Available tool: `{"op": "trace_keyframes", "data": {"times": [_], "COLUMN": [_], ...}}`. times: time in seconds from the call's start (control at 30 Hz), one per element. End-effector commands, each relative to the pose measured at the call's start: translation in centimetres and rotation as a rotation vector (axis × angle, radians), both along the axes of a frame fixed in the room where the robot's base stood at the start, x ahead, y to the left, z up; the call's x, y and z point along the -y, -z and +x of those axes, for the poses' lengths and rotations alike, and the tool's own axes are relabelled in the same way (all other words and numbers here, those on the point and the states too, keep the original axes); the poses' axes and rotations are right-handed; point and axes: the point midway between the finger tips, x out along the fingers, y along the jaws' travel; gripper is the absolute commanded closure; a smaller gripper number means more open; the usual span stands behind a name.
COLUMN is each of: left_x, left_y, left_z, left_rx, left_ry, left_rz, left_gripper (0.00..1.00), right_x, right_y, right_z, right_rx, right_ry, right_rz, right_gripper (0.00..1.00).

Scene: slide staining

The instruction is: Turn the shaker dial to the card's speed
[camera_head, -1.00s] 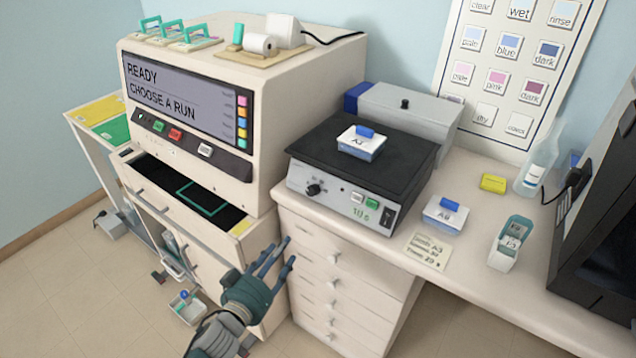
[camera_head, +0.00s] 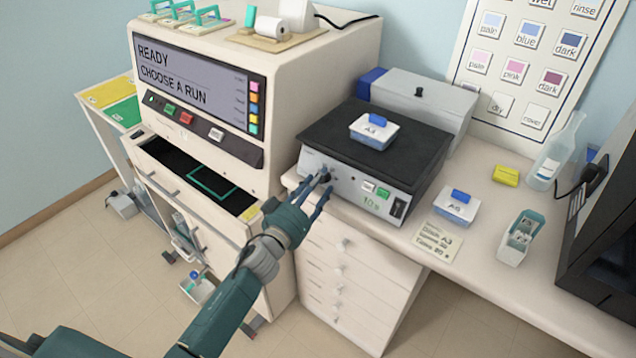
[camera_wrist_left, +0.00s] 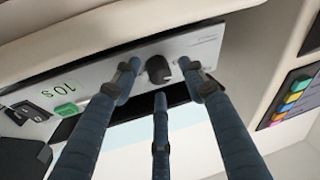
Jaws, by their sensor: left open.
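The shaker (camera_head: 345,190) has a black platform and a grey front panel. Its black dial (camera_wrist_left: 158,70) is at the left of that panel, partly covered by my fingers in the head view. My left gripper (camera_head: 325,185) is open in front of the dial. In the left wrist view two fingers (camera_wrist_left: 163,78) stand on either side of the dial and a third is below it; I cannot tell whether any touches it. The cream card (camera_head: 437,241) lies on the bench right of the shaker; its small text is hard to read. My right gripper is out of view.
A box labelled A3 (camera_head: 374,131) sits on the shaker platform. A second box (camera_head: 457,205), an open teal-and-white container (camera_head: 519,238) and a yellow block (camera_head: 506,176) stand on the bench to the right. The stainer (camera_head: 195,95) stands close on the left, its drawer open.

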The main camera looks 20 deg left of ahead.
Motion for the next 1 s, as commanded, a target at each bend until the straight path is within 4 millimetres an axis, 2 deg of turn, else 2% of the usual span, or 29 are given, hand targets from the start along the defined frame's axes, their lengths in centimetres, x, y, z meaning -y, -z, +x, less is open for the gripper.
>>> {"op": "trace_keyframes", "data": {"times": [0.3, 0.5, 0.77, 1.0], "left_x": [0.08, 0.03, -0.1, -0.28], "left_y": [0.05, 0.01, -0.07, -0.1], "left_z": [0.22, 0.23, 0.28, 0.35], "left_rx": [-0.001, 0.0, 0.005, 0.037], "left_ry": [0.0, 0.0, 0.003, 0.038], "left_rz": [0.0, 0.0, 0.012, 0.096], "left_gripper": [0.6, 0.99, 1.0, 1.0], "right_x": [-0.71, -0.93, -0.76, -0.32], "right_y": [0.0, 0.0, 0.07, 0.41], "right_z": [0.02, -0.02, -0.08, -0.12], "right_rx": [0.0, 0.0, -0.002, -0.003], "right_ry": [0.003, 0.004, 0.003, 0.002], "right_rz": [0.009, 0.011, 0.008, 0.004], "right_gripper": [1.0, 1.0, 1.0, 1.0]}}
